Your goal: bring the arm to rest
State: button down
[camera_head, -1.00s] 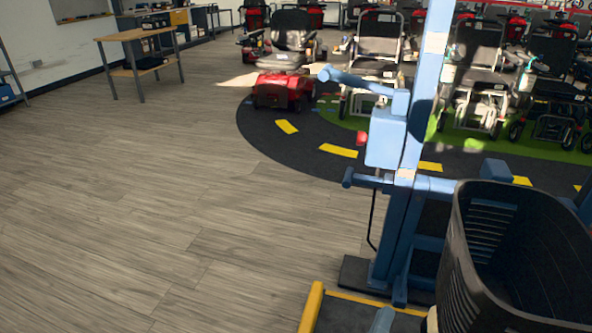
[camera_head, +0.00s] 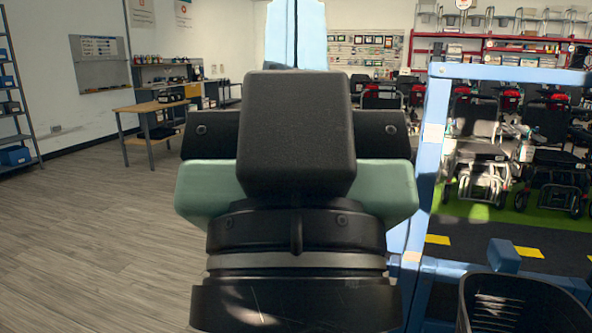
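My gripper (camera_head: 297,140) fills the middle of the head view, raised close in front of the camera. It shows as a black block with black side pieces and pale green parts on both sides, above a round black wrist (camera_head: 296,265) with a grey ring. Its fingers cannot be made out from this side, so whether it is open or shut is hidden. Nothing held shows.
A blue frame (camera_head: 433,130) stands close on the right, with a black basket (camera_head: 520,305) at the lower right. Rows of wheelchairs (camera_head: 480,150) stand behind it. A wooden table (camera_head: 150,107) is at the left. The wooden floor (camera_head: 90,240) on the left is clear.

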notch_tip(320, 180, up, 30)
jog(key=p, duration=2.8)
jog(key=shift+f, duration=0.15)
jog(key=shift+f, duration=0.1)
